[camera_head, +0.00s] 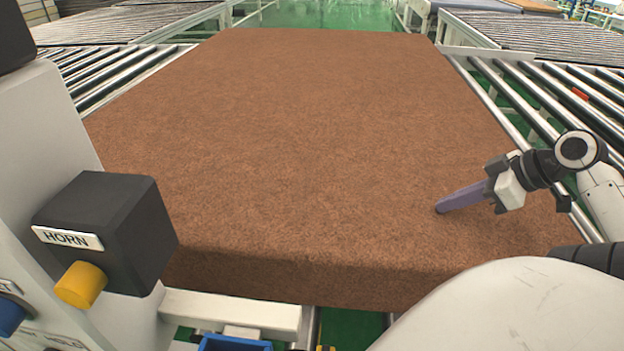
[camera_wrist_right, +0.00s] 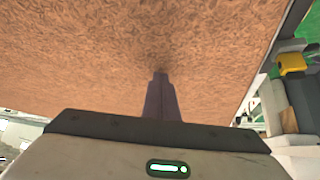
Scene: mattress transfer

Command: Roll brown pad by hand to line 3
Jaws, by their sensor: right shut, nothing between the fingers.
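The brown pad (camera_head: 310,130) is a large, thick, flat slab lying on the roller conveyor in the head view. It fills most of the right wrist view (camera_wrist_right: 150,50). My right gripper (camera_head: 438,210) comes in from the right over the pad's near right part. Its purple-grey fingers are shut together with nothing between them. In the right wrist view the fingertips (camera_wrist_right: 160,76) point at the pad's brown surface and look very close to it; I cannot tell for sure whether they touch. My left gripper does not show in either view.
Metal roller conveyors run along the left (camera_head: 110,72) and right (camera_head: 545,100) of the pad. A black box labelled HORN (camera_head: 105,225) with a yellow button (camera_head: 80,285) stands at the near left. Green floor (camera_head: 330,15) shows beyond the pad's far edge.

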